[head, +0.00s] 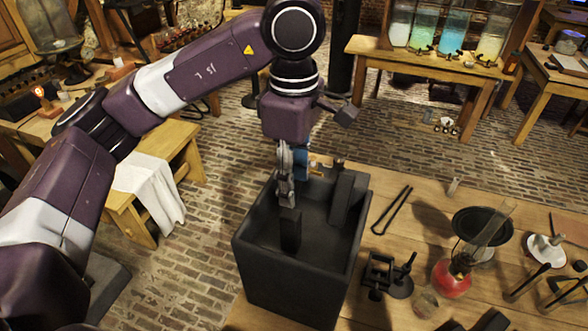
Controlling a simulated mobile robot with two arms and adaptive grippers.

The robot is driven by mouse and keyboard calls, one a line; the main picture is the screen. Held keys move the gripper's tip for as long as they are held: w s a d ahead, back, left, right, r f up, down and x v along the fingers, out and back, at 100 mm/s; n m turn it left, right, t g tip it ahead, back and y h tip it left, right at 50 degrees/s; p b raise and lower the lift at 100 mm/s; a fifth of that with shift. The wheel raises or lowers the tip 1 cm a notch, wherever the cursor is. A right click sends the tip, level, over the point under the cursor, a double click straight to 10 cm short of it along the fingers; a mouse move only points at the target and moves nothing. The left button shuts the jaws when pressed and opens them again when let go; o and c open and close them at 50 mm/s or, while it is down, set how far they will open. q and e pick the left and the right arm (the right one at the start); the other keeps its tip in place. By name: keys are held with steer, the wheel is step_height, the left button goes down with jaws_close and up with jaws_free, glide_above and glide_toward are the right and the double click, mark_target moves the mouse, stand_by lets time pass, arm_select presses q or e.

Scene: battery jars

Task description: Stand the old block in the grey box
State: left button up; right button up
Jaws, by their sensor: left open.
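The grey box (288,283) is a deep, open-topped dark box at the table's left edge. My left gripper (287,200) points down into it from above and is open. A dark upright block (290,234) stands in the box directly below the fingertips; whether the fingers still touch it I cannot tell. A second, larger dark block (343,202) stands against the box's right side. I cannot tell from their looks which is the old block. My right gripper is not in view.
Right of the box on the wooden table lie black tongs (392,209), a small black clamp-like device (392,274), a red flask (451,279) and a black dish (482,224). Glass jars of coloured liquid (424,30) stand on a far table. Brick floor lies left of the box.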

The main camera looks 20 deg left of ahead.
arm_select(q)
steer(key=shift+r, duration=1.7)
